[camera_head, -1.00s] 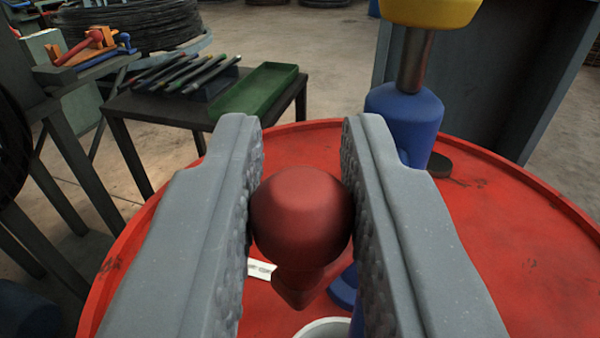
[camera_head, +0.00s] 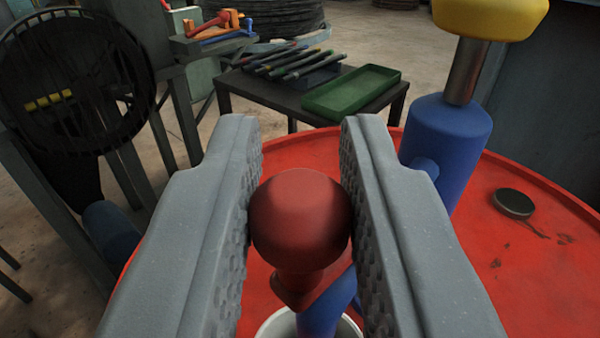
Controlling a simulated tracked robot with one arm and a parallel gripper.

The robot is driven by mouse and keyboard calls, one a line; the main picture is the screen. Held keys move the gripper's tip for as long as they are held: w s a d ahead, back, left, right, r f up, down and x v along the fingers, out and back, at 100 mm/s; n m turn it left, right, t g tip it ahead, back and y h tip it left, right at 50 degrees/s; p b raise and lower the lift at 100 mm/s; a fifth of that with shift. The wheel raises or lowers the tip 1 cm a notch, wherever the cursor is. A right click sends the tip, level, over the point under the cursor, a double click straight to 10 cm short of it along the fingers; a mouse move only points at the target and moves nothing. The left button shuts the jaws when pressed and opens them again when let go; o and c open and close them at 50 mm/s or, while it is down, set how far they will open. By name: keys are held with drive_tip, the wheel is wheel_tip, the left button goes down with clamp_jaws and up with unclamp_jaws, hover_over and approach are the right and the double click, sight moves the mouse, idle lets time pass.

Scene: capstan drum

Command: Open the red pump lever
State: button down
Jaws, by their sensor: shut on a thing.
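The red pump lever's rounded knob (camera_head: 299,220) sits between the two grey jaws of my gripper (camera_head: 300,190) in the head view. The gripper is shut on the knob, with a jaw against each side. A short, dark red stem shows below the knob; the rest of the lever is hidden. The blue pump body (camera_head: 447,142) stands behind and right of the right jaw, with a metal rod and a yellow cap (camera_head: 490,15) on top. A blue spout (camera_head: 328,304) runs down below the knob. All this is above a red drum top (camera_head: 520,270).
A white-rimmed round opening (camera_head: 348,327) lies below the spout. A dark round cap (camera_head: 513,203) lies on the drum at right. Behind stands a dark table with a green tray (camera_head: 352,92) and several pens or rods (camera_head: 293,62). A black wheel-like reel (camera_head: 75,85) stands at left.

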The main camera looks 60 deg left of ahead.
drive_tip(key=shift+w+d+r+n+g+y+p, duration=0.15)
drive_tip(key=shift+d+n+g+y+p, duration=0.15)
drive_tip(key=shift+n+g+y+p, duration=0.35)
drive_tip(key=c, duration=1.3)
unclamp_jaws()
drive_tip(key=shift+d, duration=0.1)
drive_tip(key=b+v, duration=0.2)
drive_tip(key=v, duration=1.1)
drive_tip(key=shift+d+b, duration=0.25)
drive_tip(key=shift+b, duration=0.05)
drive_tip(key=shift+r, duration=0.2)
